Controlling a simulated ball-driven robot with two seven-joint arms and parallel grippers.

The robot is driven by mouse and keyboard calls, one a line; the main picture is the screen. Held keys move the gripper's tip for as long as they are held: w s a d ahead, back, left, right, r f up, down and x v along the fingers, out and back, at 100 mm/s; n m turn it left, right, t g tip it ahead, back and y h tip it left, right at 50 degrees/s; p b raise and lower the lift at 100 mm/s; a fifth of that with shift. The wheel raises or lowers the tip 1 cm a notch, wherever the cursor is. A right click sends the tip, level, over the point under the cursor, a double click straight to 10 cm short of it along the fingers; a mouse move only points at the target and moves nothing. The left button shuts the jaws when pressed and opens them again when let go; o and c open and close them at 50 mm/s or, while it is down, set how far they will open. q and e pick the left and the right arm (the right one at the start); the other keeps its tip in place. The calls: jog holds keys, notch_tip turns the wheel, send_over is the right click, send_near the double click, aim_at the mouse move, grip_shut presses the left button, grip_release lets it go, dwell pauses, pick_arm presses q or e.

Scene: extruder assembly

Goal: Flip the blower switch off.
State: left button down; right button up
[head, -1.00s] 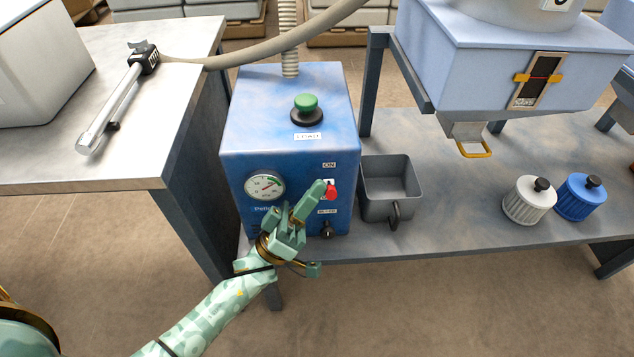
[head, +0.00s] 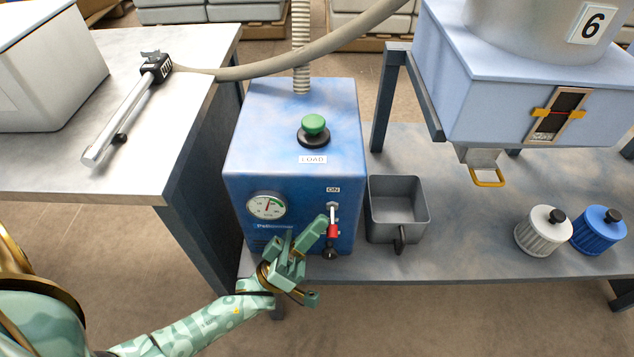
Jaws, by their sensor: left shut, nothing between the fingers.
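The blower unit is a blue box (head: 290,150) in the middle of the head view. Its switch (head: 332,232) is on the lower right of the front face, below the ON label (head: 333,190). The switch's pale lever points down, with its red tip at the bottom, away from ON. The label below the switch is hidden. My left gripper (head: 318,224) is shut and empty, just left of the red tip. I cannot tell whether it touches it. My right gripper is out of view.
A green LOAD button (head: 314,125) is on top of the box, and a gauge (head: 266,206) is on its front. A grey bin (head: 398,209) stands close on the right. A hose (head: 300,62) runs above to a wand (head: 125,110) on the left table.

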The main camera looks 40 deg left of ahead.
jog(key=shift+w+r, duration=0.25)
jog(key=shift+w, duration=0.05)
pick_arm(q)
jog(key=shift+f, duration=0.1)
